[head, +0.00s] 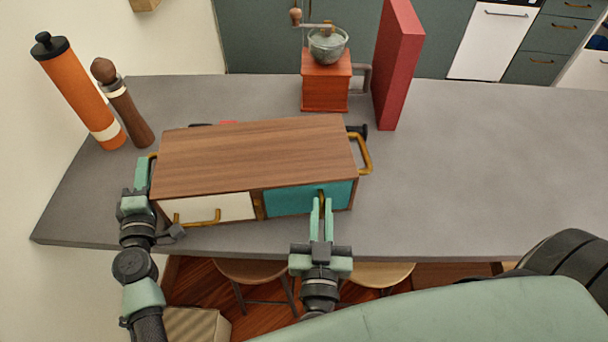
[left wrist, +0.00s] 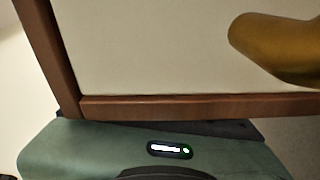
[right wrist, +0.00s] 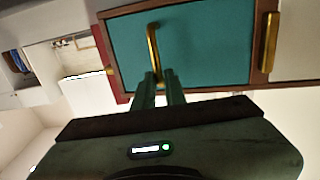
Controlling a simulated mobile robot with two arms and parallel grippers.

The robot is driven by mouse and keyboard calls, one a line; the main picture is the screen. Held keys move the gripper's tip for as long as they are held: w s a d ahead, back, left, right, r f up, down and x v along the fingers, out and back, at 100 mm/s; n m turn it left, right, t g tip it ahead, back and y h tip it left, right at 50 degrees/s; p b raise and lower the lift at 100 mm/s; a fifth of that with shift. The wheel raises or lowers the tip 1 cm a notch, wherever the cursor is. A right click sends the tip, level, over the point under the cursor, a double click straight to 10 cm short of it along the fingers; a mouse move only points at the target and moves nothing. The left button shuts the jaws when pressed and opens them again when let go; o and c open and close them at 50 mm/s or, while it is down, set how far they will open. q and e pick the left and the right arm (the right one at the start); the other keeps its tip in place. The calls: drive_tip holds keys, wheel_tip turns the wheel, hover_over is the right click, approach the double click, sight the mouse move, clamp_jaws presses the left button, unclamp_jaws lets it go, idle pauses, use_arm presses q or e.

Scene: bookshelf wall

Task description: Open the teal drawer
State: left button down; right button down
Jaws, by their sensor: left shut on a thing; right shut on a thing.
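A wooden drawer box (head: 255,155) sits on the grey counter. Its teal drawer (head: 285,201) is on the right of its front and looks flush with the box. The teal drawer also fills the middle of the right wrist view (right wrist: 200,50). My right gripper (head: 321,203) is shut on the teal drawer's brass handle (right wrist: 152,50), which its fingers partly hide. My left gripper (head: 143,172) is at the box's left end, shut on the brass side handle (head: 152,157), mostly hidden. The left wrist view does not show its fingertips.
A cream drawer (head: 205,208) with a brass handle (head: 198,217) is beside the teal one. An orange bottle (head: 78,88), a pepper mill (head: 122,104), a coffee grinder (head: 326,80) and a red book (head: 397,65) stand behind. The counter's right side is clear.

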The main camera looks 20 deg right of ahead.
drive_tip(key=shift+s+d, duration=0.15)
drive_tip(key=shift+d, duration=0.15)
drive_tip(key=shift+s+a, duration=0.15)
drive_tip(key=shift+s, duration=0.55)
drive_tip(key=c, duration=1.3)
unclamp_jaws()
drive_tip(key=shift+s+a+f, duration=0.1)
drive_tip(key=shift+a, duration=0.05)
drive_tip(key=v, duration=0.7)
drive_tip(key=shift+s, duration=0.15)
